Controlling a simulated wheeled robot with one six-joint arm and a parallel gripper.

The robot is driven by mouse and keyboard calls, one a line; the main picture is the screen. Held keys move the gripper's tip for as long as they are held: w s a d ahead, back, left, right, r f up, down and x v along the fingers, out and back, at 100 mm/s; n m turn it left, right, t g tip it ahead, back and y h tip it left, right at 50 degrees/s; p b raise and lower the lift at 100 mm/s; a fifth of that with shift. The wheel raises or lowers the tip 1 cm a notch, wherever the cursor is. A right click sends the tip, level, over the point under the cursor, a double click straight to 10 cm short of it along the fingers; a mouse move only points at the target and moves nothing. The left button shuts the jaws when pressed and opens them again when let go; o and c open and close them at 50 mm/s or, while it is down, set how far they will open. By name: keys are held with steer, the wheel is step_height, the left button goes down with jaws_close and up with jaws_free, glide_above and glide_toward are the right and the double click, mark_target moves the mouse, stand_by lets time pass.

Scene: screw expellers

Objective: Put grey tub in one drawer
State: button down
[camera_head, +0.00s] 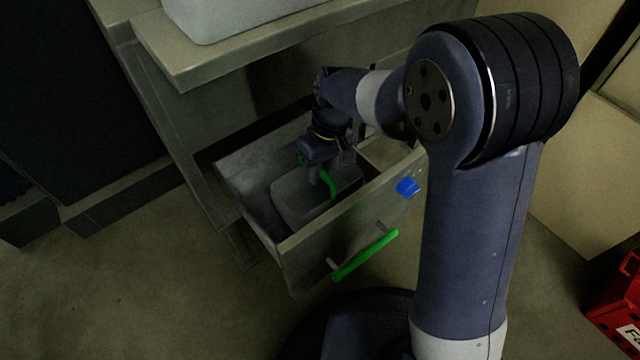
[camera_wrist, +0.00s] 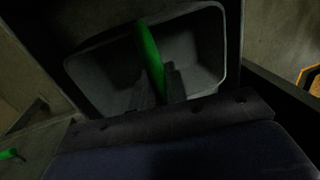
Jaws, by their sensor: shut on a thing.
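The grey tub (camera_head: 290,202) is inside the open drawer (camera_head: 318,255), within its walls; I cannot tell whether its base touches the drawer floor. My gripper (camera_head: 322,170) reaches down into the drawer and is shut on the tub's green handle (camera_head: 329,184). The wrist view shows the tub (camera_wrist: 205,50) close up, looking empty, with the green handle (camera_wrist: 149,58) between my fingers (camera_wrist: 160,88). The drawer front has a green bar handle (camera_head: 366,256) and a blue piece (camera_head: 407,187) at its top edge.
The drawer juts from a cabinet with a worktop (camera_head: 185,62) above it, which bears a pale grey box (camera_head: 235,20). A dark cabinet (camera_head: 70,100) stands at left. A red crate (camera_head: 618,310) is at lower right. The floor (camera_head: 130,280) at lower left is clear.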

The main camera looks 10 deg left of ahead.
steer(key=shift+f+b, duration=0.7)
steer(key=shift+f, duration=1.2)
steer(key=shift+f, duration=0.2)
steer(key=c, duration=1.4)
jaws_free()
steer(key=shift+c, duration=0.2)
step_height(320, 180, up, 8)
steer(key=w+d+p, duration=0.1)
steer(key=p, duration=0.2)
steer(key=shift+f+p, duration=0.15)
steer(key=shift+p, duration=0.2)
